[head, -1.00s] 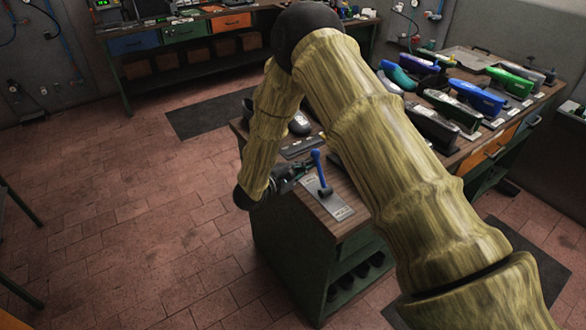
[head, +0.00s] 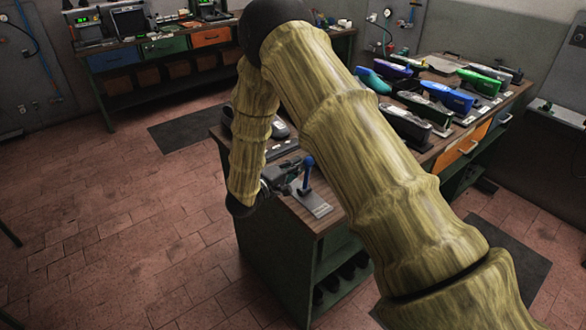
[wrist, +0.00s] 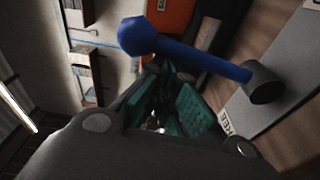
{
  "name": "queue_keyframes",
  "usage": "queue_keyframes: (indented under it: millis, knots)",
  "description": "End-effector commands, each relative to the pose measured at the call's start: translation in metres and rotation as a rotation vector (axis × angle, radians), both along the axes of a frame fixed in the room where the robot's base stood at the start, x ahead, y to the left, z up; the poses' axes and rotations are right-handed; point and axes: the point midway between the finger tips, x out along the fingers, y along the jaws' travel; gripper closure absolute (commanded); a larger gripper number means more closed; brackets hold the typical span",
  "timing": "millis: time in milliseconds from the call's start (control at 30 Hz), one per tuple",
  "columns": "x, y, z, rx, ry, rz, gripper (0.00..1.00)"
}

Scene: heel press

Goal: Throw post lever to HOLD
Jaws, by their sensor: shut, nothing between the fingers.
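The post lever (head: 307,175) is a blue handle with a rounded knob on a dark pivot, standing on a grey metal plate (head: 318,207) at the bench's near corner. In the head view it stands nearly upright, its knob slightly right of the pivot. In the wrist view the lever (wrist: 195,57) crosses just beyond the fingertips, knob at left and pivot at right. My gripper (head: 285,178) is shut and empty, at the lever's left side; its teal fingers show in the wrist view (wrist: 172,105). I cannot tell whether they touch the lever.
The wooden bench top (head: 309,224) carries dark shoe-like items behind the lever and several coloured shoe forms (head: 447,97) farther right. My arm crosses above the bench and hides part of it. Tiled floor (head: 130,225) left of the bench is clear.

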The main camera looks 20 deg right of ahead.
Motion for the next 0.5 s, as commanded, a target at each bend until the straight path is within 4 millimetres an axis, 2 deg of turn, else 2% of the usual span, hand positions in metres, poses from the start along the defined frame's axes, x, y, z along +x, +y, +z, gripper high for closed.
queue_keyframes:
  millis: [100, 167, 500]
  knots:
    - [-0.004, 0.012, 0.002, 0.019, -0.087, 0.02, 1.0]
    - [-0.007, 0.015, 0.003, 0.018, -0.081, 0.024, 1.0]
    - [-0.031, 0.009, 0.003, 0.018, -0.077, 0.024, 1.0]
